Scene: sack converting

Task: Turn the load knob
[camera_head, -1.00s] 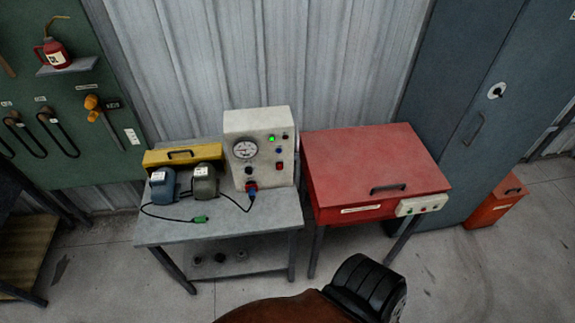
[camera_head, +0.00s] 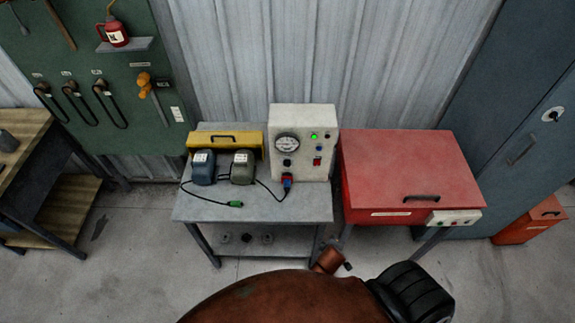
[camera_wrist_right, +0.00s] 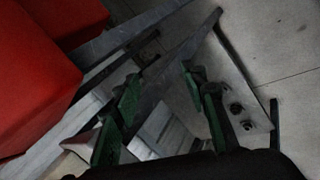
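A white test box (camera_head: 304,120) stands at the back right of a grey bench. Its front has a round gauge (camera_head: 287,143), a dark knob (camera_head: 287,162) below it, a lit green lamp (camera_head: 313,136), a small blue button (camera_head: 319,149) and a red switch (camera_head: 317,161). No label is readable, so I cannot tell which control is the load knob. My right gripper (camera_wrist_right: 160,80) shows only in the right wrist view, with its green-padded fingers apart and nothing between them. The panel is not recognisable in that view. My left gripper is in neither view.
Two motors, one blue (camera_head: 203,168) and one grey (camera_head: 243,167), sit on the bench (camera_head: 200,208) with a loose cable and green plug (camera_head: 235,204). A yellow case (camera_head: 224,140) is behind them. A red cabinet (camera_head: 405,165) stands just right of the bench.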

